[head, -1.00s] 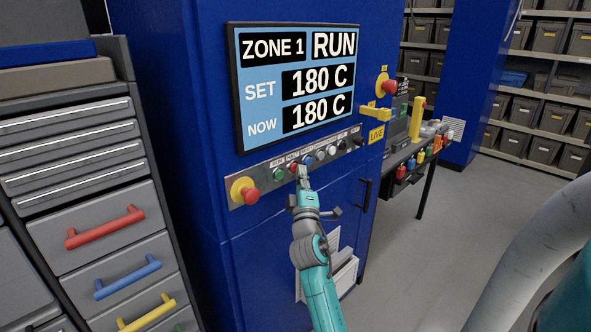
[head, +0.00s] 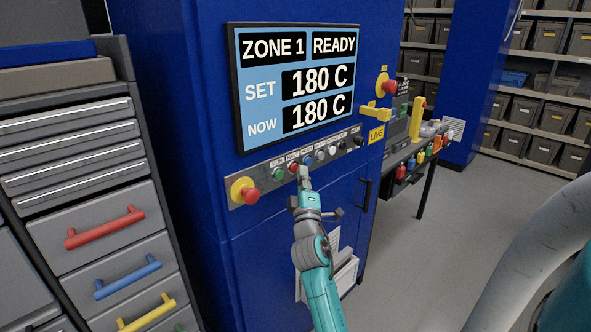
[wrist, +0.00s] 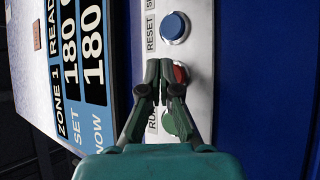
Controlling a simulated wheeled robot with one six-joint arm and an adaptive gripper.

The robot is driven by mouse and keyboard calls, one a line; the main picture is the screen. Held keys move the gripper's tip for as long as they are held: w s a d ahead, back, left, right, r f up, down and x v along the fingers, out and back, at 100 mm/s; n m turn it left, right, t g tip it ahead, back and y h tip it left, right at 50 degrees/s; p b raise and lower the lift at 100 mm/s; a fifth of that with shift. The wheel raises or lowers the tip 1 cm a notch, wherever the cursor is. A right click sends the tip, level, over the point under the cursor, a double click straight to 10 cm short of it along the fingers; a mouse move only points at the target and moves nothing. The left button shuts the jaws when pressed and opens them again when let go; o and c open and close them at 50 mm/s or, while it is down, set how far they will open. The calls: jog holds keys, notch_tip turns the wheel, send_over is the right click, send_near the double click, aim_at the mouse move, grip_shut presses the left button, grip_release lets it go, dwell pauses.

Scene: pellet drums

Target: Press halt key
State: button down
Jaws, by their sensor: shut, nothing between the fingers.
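The halt key is a red round button (head: 293,167) on the grey key strip (head: 236,194) below the screen. It sits between a green key (head: 278,174) and a blue key (head: 308,159). My gripper (head: 303,172) is shut and empty, its tips just in front of the strip by the red key. In the wrist view the closed fingertips (wrist: 166,68) partly cover the red key (wrist: 181,73); whether they touch it I cannot tell. The screen (head: 296,85) reads ZONE 1 READY, SET 180 C, NOW 180 C.
A red mushroom button on a yellow base (head: 249,194) is at the strip's left end, and another (head: 386,86) is right of the screen. A white key (head: 332,150) and dark knobs lie further right. Drawers (head: 100,230) stand left.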

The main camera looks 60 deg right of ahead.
jog(key=shift+s+a, duration=0.1)
jog(key=shift+s, duration=0.25)
jog(key=shift+s, duration=0.1)
jog(key=s, duration=0.2)
jog(key=s+a, duration=0.1)
jog(key=s, duration=0.1)
jog(key=shift+s, duration=0.35)
jog(key=shift+a+f, duration=0.1)
jog(key=shift+a, duration=0.05)
dwell(0.7)
